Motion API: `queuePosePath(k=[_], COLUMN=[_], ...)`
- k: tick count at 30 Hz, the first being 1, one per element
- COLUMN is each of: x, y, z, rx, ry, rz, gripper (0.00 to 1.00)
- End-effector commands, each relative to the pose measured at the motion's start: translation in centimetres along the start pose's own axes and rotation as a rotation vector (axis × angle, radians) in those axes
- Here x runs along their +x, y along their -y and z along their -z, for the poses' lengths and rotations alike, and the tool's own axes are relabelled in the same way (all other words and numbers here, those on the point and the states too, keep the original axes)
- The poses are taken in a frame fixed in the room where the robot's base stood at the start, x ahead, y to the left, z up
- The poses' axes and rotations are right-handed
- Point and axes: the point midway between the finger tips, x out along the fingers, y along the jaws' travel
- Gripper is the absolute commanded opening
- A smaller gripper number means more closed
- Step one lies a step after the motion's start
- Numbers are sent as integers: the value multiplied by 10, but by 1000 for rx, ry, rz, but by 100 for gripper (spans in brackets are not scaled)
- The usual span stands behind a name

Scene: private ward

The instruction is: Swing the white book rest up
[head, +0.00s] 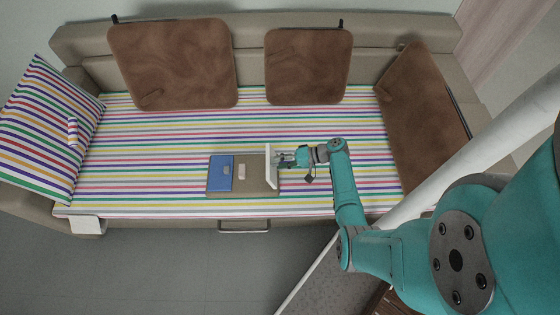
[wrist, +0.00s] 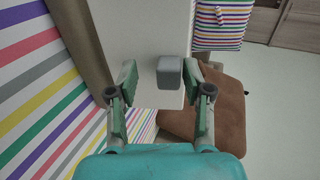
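The white book rest (head: 269,176) stands up at the right end of a flat brown board (head: 257,183) on the striped bed. It shows as a narrow, steep white panel in the head view; its exact angle is hard to tell. In the wrist view the white panel (wrist: 120,35) fills the upper middle, with a grey block-shaped knob (wrist: 169,75) on it. My gripper (head: 283,158) is at the panel's right side. In the wrist view my gripper (wrist: 160,85) has its fingers apart. The knob appears between them, close to the right finger, with a gap to the left finger; contact is unclear.
A blue panel (head: 221,180) and a small pale piece (head: 241,171) are on the board left of the book rest. Brown cushions (head: 308,66) line the back. A striped pillow (head: 45,125) leans at the left. The striped cover around the board is mostly clear.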

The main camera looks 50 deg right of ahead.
Motion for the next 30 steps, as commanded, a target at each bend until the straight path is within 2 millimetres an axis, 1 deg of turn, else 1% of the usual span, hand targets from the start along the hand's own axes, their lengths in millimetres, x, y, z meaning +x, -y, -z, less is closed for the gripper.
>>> queuePosePath(k=[4,7,15,18,21,25,30], x=[-2,-10,-51,-63,-71,-75,-75], y=[2,2,1,0,0,0,0], z=[1,2,2,2,1,1,1], rx=[-3,-4,-2,-1,-1,-1,-1], ry=[-1,-3,-4,-3,-2,-1,0], rz=[2,2,0,1,1,0,0], gripper=[50,50,50,50,50,50,50])
